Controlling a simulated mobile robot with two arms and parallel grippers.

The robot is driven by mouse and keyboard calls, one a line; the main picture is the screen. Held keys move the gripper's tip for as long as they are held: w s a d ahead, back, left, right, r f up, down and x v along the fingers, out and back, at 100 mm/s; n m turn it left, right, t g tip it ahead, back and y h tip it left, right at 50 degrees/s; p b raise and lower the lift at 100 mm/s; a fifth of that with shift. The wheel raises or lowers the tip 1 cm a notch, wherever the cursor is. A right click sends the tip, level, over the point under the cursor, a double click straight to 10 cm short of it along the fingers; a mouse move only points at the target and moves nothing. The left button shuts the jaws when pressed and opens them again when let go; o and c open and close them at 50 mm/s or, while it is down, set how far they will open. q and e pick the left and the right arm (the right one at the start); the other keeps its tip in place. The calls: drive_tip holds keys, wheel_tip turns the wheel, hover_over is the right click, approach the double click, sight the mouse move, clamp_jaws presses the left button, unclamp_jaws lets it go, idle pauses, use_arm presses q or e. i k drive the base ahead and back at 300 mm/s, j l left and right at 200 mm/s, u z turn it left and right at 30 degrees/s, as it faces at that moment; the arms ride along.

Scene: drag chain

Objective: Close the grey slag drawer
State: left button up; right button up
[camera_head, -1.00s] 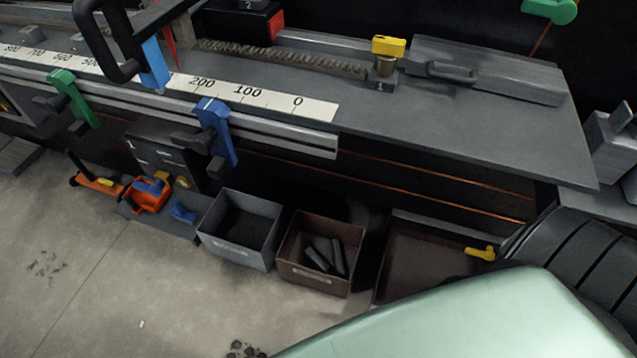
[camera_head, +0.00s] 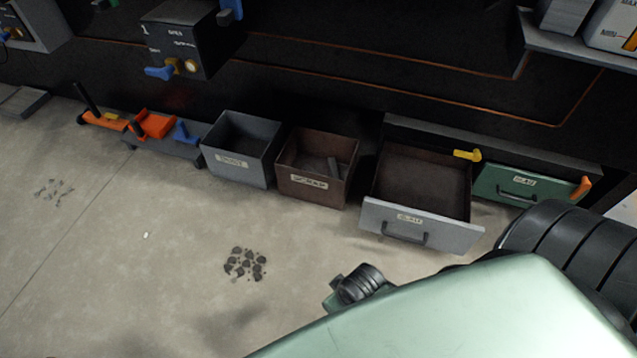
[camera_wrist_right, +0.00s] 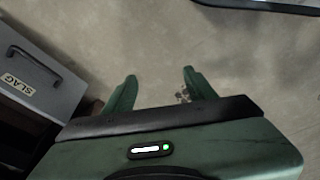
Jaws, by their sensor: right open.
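The grey slag drawer (camera_head: 466,238) stands pulled out in the head view, with a dark bar handle (camera_head: 404,234) and a label on its front. Its brown inside looks empty. In the right wrist view its grey front (camera_wrist_right: 58,100), SLAG label and handle (camera_wrist_right: 35,62) are at the left. My right gripper (camera_wrist_right: 157,90) is open with nothing between its green fingers, over the floor and to one side of the drawer front, apart from it. In the head view part of my right arm shows in front of the drawer; its fingertips are not clear there. My left gripper is out of view.
A shut green drawer (camera_head: 509,190) with an orange lever (camera_head: 581,188) is right of the slag drawer. A yellow lever (camera_head: 467,155) is at its back right. A brown scrap bin (camera_head: 310,190) and grey bin (camera_head: 237,165) stand left. Dark lumps (camera_head: 245,264) lie on open floor.

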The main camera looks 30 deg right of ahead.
sight(419, 196)
drive_tip(key=z, duration=1.95)
